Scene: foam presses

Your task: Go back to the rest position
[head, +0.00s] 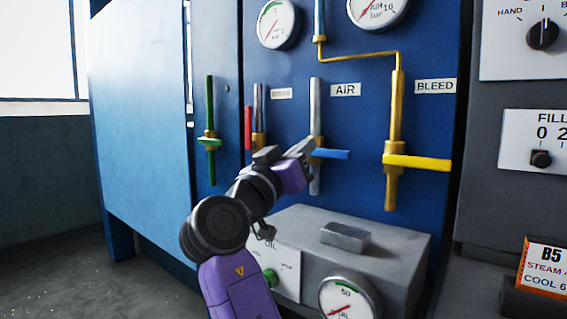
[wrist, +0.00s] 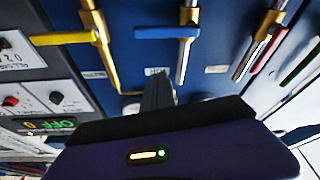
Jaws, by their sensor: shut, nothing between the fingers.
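My arm reaches up from the bottom of the head view to the blue valve panel (head: 365,110). My gripper (head: 308,147) is shut and empty, in front of the AIR pipe (head: 315,100), just left of the level blue handle (head: 333,154). In the head view I cannot tell whether it touches the pipe. In the wrist view, which is turned over, the shut fingers (wrist: 157,88) point at the panel, and the blue handle (wrist: 155,33) lies beyond them, apart in the picture. The gripper hides part of the AIR valve in the head view.
A yellow handle (head: 420,162) lies level at right. A red handle (head: 248,128) stands upright at left, near a green valve (head: 209,142). A grey box (head: 390,248) with a gauge (head: 348,298) juts out below my gripper. Open floor (head: 70,270) shows at lower left.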

